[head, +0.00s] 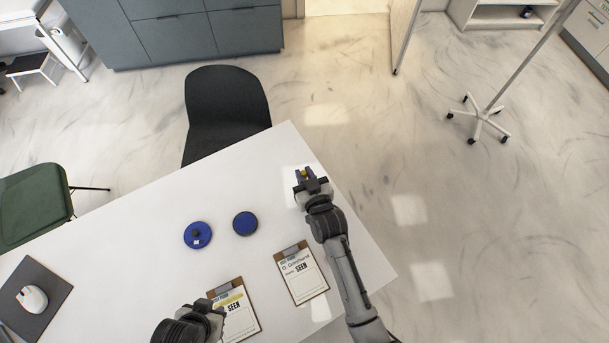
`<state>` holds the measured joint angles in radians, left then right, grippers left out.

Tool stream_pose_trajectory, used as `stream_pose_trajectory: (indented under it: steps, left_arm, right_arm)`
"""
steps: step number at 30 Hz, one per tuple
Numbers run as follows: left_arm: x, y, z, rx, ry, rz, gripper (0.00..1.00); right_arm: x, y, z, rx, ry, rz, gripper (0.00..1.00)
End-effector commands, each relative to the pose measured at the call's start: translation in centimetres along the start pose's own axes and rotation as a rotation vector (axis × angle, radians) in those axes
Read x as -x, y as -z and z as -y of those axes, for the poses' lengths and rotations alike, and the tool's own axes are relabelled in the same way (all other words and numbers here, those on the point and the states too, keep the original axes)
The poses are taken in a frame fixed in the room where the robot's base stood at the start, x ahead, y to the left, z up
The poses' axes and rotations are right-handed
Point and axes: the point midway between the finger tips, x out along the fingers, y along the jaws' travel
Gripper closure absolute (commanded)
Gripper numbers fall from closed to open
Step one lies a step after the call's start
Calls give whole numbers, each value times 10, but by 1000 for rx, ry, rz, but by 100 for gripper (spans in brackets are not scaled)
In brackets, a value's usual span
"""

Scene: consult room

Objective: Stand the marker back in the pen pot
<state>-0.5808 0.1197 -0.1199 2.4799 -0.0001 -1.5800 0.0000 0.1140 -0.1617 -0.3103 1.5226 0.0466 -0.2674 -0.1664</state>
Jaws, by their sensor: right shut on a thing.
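My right gripper (305,176) is over the far right part of the white table (150,215), close to its right edge. It is shut on a small yellow thing (304,173), which looks like the marker; only a little of it shows between the fingers. I cannot make out a pen pot; one may be hidden under the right gripper. My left gripper (212,308) is low over the near side of the table, beside a clipboard (243,323) with a yellow streak on its sheet. I cannot tell whether its fingers are apart.
A blue disc with a dark knob (198,236) and a plain blue disc (245,223) lie mid-table. A second clipboard (302,275) lies to their right. A mouse (32,298) sits on a dark mat at left. A black chair (226,105) stands behind the table.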

Motion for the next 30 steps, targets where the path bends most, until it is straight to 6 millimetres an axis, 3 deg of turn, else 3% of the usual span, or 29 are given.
stream_pose_trajectory:
  steps: [26, 27, 30]
  left_arm:
    - [-5, -2, 2, -6, 5, 0, 71]
    - [-4, -2, 2, -7, 5, 0, 71]
    - [-4, -1, 2, -7, 5, 0, 71]
  right_arm:
    - [-2, -14, 0, 0, 0, -1, 100]
    - [-2, -15, 0, 0, 0, 0, 79]
    - [-2, -15, 0, 0, 0, 0, 70]
